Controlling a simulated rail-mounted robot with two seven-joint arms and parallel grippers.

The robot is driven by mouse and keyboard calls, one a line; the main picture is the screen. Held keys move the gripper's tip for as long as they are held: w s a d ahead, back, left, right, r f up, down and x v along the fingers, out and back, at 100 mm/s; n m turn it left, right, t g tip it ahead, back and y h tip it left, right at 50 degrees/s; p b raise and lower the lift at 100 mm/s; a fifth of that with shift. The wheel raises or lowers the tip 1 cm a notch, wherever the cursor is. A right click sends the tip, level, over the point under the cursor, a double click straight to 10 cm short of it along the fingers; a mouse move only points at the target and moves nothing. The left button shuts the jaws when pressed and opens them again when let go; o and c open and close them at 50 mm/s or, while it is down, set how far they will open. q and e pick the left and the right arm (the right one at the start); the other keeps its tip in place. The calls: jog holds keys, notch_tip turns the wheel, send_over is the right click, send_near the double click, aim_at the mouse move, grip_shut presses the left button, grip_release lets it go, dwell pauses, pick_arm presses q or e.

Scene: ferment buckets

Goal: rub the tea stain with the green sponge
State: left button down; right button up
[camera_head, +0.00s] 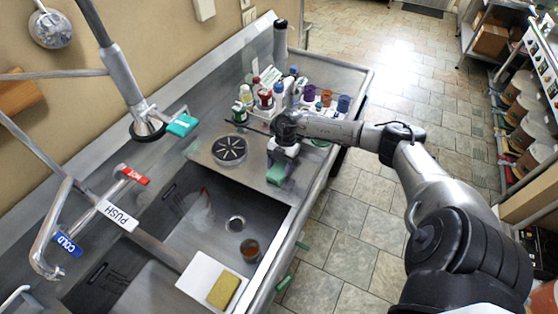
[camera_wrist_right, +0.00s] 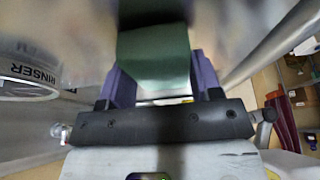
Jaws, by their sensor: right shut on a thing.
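My right gripper (camera_head: 283,157) is shut on the green sponge (camera_head: 277,173), over the steel counter (camera_head: 257,185) near its right front edge. The sponge hangs below the gripper, low over the steel; I cannot tell whether it touches. In the right wrist view the green sponge (camera_wrist_right: 154,52) sits between the two purple fingers of the gripper (camera_wrist_right: 156,75), with a blurred grey surface beyond it. I cannot make out the tea stain; the gripper and sponge cover part of the counter. My left gripper is not in view.
Several bottles (camera_head: 265,97) and jars stand behind the gripper.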

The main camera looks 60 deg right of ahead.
notch_tip(320, 180, up, 3)
jog(key=shift+w+r+p, duration=0.1)
jog(key=shift+w+p, duration=0.05)
jog(key=shift+p, duration=0.45)
jog(key=shift+r+p, duration=1.85)
jog(key=shift+r, duration=0.3)
